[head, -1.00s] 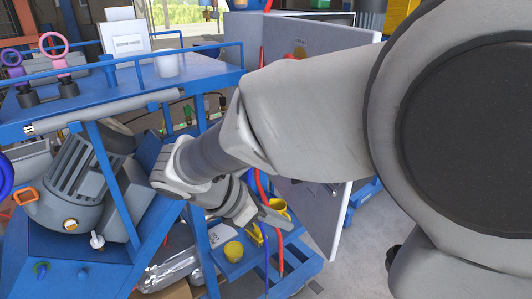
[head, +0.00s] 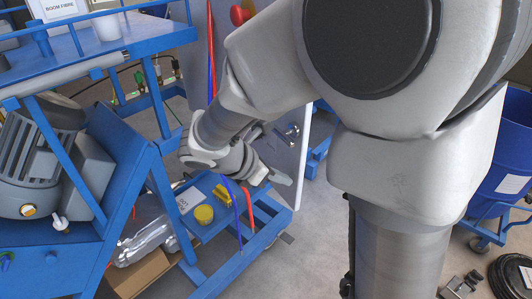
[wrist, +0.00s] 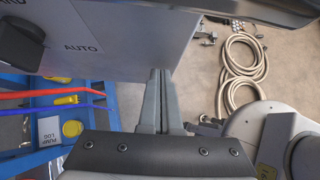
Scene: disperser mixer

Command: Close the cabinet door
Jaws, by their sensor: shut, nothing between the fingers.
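The cabinet door (head: 284,160) is a pale grey upright panel standing open, with a metal handle (head: 292,132) near its outer edge and red and yellow controls higher up. My arm hides much of it. My gripper (head: 282,179) is shut and empty, at the lower part of the door in the head view. In the wrist view my gripper's fingers (wrist: 160,85) are together beside a grey panel (wrist: 100,45) marked AUTO, which looks like the door's face. I cannot tell whether the fingertips touch it. The cabinet's inside is hidden.
A blue frame cart with a grey motor (head: 38,150) stands at left. A blue bin (head: 505,170) is at right. A coiled hose (wrist: 242,70) lies on the floor.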

